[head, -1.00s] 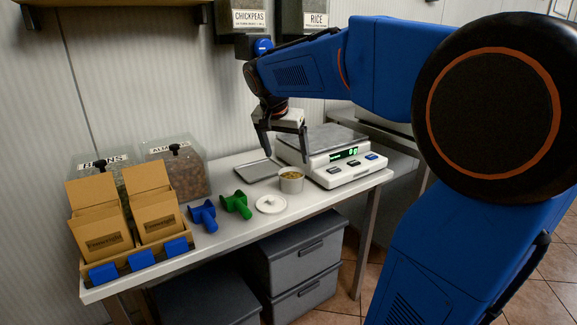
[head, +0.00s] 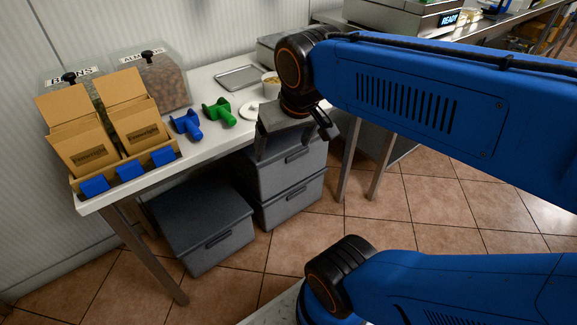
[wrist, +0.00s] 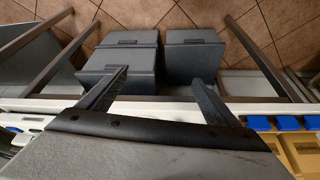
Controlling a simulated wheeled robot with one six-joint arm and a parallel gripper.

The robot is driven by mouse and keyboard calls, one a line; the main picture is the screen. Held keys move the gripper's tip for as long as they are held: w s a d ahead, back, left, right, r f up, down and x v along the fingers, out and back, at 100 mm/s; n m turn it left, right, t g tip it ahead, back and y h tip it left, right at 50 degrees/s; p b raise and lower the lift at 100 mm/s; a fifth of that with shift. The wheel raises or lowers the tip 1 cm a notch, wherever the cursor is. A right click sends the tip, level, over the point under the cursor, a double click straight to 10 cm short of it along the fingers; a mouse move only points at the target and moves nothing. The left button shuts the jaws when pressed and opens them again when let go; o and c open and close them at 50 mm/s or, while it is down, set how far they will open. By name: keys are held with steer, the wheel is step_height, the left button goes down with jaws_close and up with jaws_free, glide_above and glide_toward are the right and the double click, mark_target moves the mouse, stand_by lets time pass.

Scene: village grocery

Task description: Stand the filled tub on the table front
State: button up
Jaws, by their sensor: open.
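The filled tub (head: 270,82) is a white round cup on the table (head: 215,148), partly hidden behind my arm in the head view. In the earlier head view it stands upright with a tan fill. Its white lid (head: 249,111) lies flat on the table to its left, partly covered by my wrist. My gripper (head: 291,148) hangs in front of the table's front edge, apart from the tub, with nothing between its fingers. In the wrist view my gripper (wrist: 160,85) is open, its fingers spread over the grey bins and floor; the tub is not seen there.
A blue scoop (head: 187,124) and a green scoop (head: 219,112) lie left of the lid. A cardboard box holder (head: 128,172) fills the table's left end. A metal tray (head: 238,77) lies at the back. Grey bins (head: 202,225) stand below; tiled floor is open in front.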

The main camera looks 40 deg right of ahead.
steer(key=shift+n+y, duration=0.3)
steer(key=shift+n, duration=0.5)
steer(key=s+f, duration=0.1)
steer(key=s+a+f, duration=0.1)
steer(key=s+f, duration=0.1)
steer(key=s, duration=0.1)
steer(key=shift+a+f, duration=0.25)
